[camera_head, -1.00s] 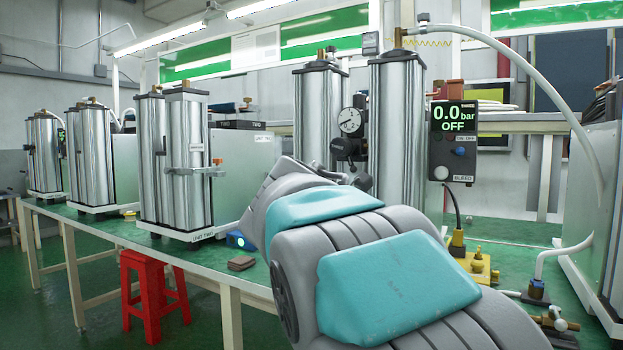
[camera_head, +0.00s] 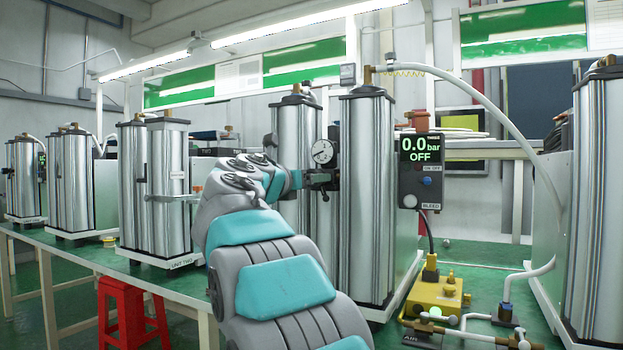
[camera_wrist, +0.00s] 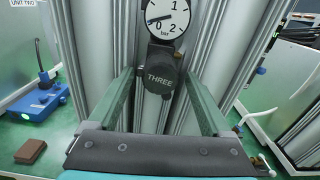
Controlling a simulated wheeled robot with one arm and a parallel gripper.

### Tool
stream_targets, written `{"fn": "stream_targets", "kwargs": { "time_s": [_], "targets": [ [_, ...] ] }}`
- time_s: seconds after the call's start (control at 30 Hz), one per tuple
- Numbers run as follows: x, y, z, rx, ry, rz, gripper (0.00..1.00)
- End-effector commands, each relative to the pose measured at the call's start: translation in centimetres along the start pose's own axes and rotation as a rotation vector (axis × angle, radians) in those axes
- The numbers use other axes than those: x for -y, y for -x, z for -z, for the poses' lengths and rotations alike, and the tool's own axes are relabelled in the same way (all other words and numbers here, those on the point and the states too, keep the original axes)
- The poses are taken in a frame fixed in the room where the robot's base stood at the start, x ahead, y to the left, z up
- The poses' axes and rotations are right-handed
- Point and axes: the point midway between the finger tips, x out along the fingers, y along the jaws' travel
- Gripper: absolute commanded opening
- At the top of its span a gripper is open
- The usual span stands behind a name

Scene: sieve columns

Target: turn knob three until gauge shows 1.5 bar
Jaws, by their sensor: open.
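The black knob marked THREE (camera_wrist: 160,78) sits below the round white gauge (camera_wrist: 168,18) in the wrist view. The gauge's needle points left, near the low end of its scale. In the head view the gauge (camera_head: 322,152) is on the unit with two silver columns. My gripper (camera_wrist: 160,88) is open, with one green finger on each side of the knob. I cannot tell if either finger touches it. In the head view my gripper (camera_head: 308,180) reaches the knob area and partly hides it. The digital display (camera_head: 420,150) reads 0.0 bar, OFF.
Silver columns (camera_head: 366,200) rise just behind the knob. A hose (camera_head: 500,100) arches over the right side. A yellow block with fittings (camera_head: 438,296) is on the green bench. In the wrist view, a blue device (camera_wrist: 40,100) and a brown block (camera_wrist: 30,151) lie at left.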

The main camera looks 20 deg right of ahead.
Motion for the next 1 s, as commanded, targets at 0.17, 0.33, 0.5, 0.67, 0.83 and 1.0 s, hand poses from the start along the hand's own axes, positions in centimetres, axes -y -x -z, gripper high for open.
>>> {"fn": "stream_targets", "kwargs": {
  "time_s": [0.17,0.33,0.5,0.67,0.83,1.0],
  "targets": [
    [0.1,-1.6,-0.2,0.002,-0.003,-0.001,0.83],
    [0.1,-1.7,-0.2,0.003,-0.002,-0.001,0.83],
    [0.0,-1.7,-0.1,0.002,-0.002,-0.001,0.73],
    [0.0,-1.7,-0.1,0.002,-0.002,-0.001,0.55],
    [0.0,-1.7,-0.1,0.002,-0.002,-0.002,0.36],
    [0.0,-1.7,-0.1,0.002,-0.002,-0.001,0.17]
  ]
}}
